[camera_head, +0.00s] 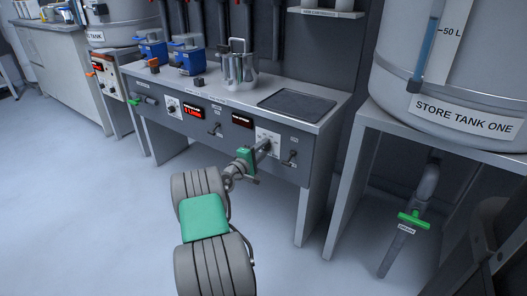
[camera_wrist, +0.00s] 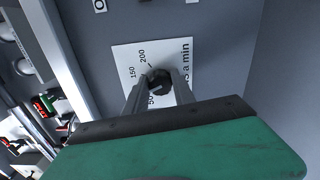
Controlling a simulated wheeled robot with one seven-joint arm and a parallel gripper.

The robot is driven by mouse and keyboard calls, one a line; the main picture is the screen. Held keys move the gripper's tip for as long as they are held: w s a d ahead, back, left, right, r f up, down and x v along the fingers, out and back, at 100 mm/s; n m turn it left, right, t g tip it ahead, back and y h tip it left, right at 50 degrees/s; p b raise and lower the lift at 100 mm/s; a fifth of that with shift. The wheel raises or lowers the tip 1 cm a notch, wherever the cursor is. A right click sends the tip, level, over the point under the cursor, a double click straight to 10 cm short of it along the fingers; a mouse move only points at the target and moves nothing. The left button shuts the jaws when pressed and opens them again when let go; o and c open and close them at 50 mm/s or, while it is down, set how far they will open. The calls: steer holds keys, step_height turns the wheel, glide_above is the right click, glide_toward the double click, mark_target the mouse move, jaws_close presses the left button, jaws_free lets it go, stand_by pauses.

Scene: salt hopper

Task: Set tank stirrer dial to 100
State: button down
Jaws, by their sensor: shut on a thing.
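The dial (camera_wrist: 159,80) is a dark round knob on a white scale plate (camera_wrist: 122,56) on the grey panel. In the wrist view the scale shows 200, 150 and 50 and part of the words "a min"; the other numbers are hidden by my fingers. My gripper (camera_wrist: 158,88) is shut on the knob, one finger on each side. In the head view my gripper (camera_head: 264,147) reaches the white plate (camera_head: 268,136) at the right of the bench panel. I cannot tell which number the knob's pointer marks.
A toggle-like lever (camera_head: 291,157) sits just right of the plate and a red display (camera_head: 242,120) to its left. Store tank one (camera_head: 455,75) stands at right. Floor at left is clear.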

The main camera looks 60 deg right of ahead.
stand_by(0.3)
steer(key=c, duration=1)
jaws_free()
steer(key=shift+c, duration=0.2)
steer(key=shift+a, duration=0.1)
steer(key=w+a+p, duration=0.1)
steer(key=a+p, duration=0.1)
steer(key=a, duration=0.5)
steer(key=shift+a, duration=0.3)
steer(key=shift+w, duration=0.1)
